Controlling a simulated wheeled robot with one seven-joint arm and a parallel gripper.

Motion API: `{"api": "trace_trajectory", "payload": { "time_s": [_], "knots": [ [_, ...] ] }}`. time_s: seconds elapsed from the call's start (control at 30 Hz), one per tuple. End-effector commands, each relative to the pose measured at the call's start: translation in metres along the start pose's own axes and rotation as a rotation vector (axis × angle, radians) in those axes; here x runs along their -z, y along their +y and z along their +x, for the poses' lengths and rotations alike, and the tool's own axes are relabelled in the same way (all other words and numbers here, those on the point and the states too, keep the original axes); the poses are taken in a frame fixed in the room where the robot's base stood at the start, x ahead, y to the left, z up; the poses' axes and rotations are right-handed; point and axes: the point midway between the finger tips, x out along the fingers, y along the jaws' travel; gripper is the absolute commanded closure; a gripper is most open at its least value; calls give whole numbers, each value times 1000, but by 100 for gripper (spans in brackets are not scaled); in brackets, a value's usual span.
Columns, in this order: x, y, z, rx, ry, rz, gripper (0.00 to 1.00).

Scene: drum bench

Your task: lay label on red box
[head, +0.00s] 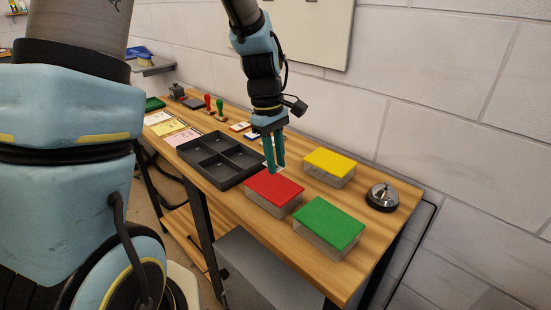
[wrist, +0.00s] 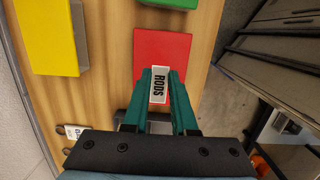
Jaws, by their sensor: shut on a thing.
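The red box (head: 273,190) sits on the bench with its red top facing up. It also shows in the wrist view (wrist: 162,48). My gripper (head: 275,168) points down at the far edge of the red box in the head view. In the wrist view my gripper (wrist: 160,75) is shut on a white label (wrist: 159,86) printed "RODS". The label is between the fingertips and overlaps the near part of the red top in that view. I cannot tell whether the label touches the box.
A green box (head: 329,224) and a yellow box (head: 331,162) stand near the red box. A dark divided tray (head: 216,160) lies left of my gripper. Cards (head: 178,134), stamps (head: 208,103) and more labels (head: 240,127) lie farther back.

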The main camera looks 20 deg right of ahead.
Motion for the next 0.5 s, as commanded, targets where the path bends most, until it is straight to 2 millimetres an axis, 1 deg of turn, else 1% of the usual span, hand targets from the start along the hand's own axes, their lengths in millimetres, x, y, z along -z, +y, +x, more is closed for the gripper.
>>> {"api": "trace_trajectory", "payload": {
  "time_s": [0.03,0.5],
  "knots": [
    [1,0,8,0,0,0,92],
    [7,-1,42,1,1,0,92]
  ]
}}
